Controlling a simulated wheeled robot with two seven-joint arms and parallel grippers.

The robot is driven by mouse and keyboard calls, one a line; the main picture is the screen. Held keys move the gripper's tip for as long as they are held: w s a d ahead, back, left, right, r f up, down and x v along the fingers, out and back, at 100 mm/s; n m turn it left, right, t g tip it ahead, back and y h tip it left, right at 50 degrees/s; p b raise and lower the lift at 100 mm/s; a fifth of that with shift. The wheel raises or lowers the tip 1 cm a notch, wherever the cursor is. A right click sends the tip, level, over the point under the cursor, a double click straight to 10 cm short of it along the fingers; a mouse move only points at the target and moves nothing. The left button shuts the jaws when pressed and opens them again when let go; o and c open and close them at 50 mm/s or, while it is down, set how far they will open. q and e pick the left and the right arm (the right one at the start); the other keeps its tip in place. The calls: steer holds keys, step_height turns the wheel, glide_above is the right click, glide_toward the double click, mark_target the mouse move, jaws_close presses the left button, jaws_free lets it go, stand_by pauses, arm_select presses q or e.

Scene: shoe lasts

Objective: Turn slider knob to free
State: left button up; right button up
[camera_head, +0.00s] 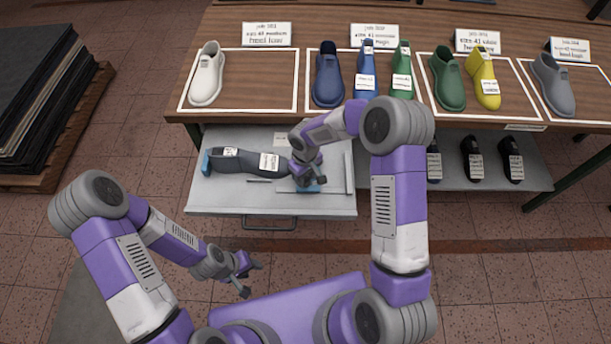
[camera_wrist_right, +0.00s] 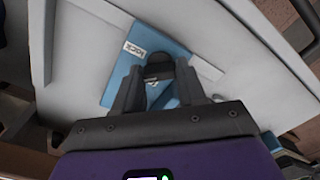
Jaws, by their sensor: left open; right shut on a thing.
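The slider knob (camera_wrist_right: 158,71) is a small dark knob on a blue plate (camera_wrist_right: 120,75) in the right wrist view. A white label reading "lock" (camera_wrist_right: 134,49) lies just beyond it, to the left. My right gripper (camera_wrist_right: 158,84) is shut on the knob, with one finger on each side. In the head view my right gripper (camera_head: 313,182) is down at the right part of the open grey drawer (camera_head: 225,200), and hides the knob there. My left gripper (camera_head: 251,279) is open and empty, in front of the drawer above the floor.
A dark grey shoe last (camera_head: 247,164) with white labels lies in the drawer, a blue block (camera_head: 206,163) at its left end. Coloured lasts stand in white frames on the wooden table (camera_head: 270,85) behind. Several black lasts (camera_head: 472,158) sit on a lower shelf at right.

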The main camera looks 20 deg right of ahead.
mark_target(306, 178)
steer(key=n, duration=0.4)
steer(key=shift+n, duration=0.3)
steer(key=shift+n+p, duration=0.45)
steer(key=shift+n, duration=2.15)
steer(key=o, duration=1.1)
steer(key=shift+c, duration=0.2)
steer(key=shift+r, duration=0.1)
step_height(306, 178, up, 8)
steer(key=shift+f+p, duration=0.25)
steer(key=shift+p, duration=0.35)
